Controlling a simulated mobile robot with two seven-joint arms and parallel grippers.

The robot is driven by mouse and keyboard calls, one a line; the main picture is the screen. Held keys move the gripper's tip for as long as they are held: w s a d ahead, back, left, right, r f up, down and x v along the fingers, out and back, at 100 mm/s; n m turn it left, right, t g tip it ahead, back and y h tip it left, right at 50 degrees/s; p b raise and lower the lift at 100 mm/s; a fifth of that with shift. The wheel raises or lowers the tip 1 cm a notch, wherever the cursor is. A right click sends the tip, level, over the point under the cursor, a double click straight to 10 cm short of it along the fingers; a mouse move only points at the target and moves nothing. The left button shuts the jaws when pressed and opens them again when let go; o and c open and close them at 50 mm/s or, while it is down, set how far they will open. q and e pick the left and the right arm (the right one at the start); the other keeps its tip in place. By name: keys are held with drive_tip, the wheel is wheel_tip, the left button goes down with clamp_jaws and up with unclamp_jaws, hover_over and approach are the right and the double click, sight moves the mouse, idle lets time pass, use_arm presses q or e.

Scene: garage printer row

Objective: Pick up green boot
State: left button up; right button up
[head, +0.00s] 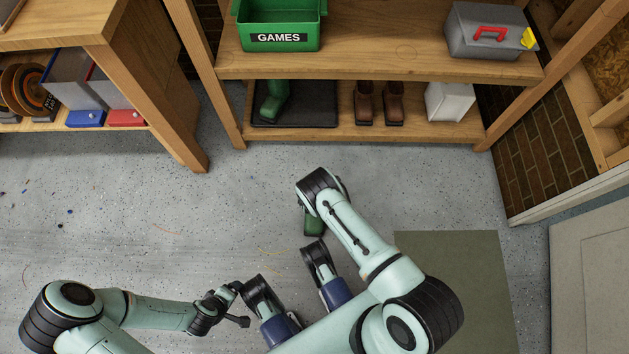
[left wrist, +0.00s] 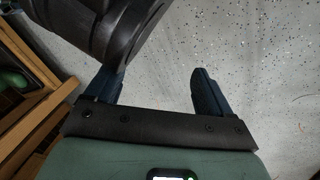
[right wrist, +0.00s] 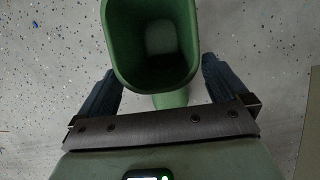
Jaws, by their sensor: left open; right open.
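A green boot (head: 314,225) stands on the floor, partly hidden in the head view by my right wrist. In the right wrist view its open top (right wrist: 152,45) faces the camera, just ahead of and between the open fingers of my right gripper (right wrist: 158,80). The fingers flank the lower rim side and hold nothing; whether they touch the boot cannot be told. A second green boot (head: 272,101) stands on a dark tray (head: 318,112) on the low shelf. My left gripper (left wrist: 155,85) is open and empty over bare floor, at lower left in the head view (head: 240,304).
Brown boots (head: 379,103) and a white box (head: 450,102) stand right of the tray. A green-grey mat (head: 460,270) lies at right. Floor at left is mostly clear.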

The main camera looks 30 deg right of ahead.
drive_tip(key=c, duration=1.6)
drive_tip(key=shift+o, duration=0.2)
drive_tip(key=shift+r, duration=0.15)
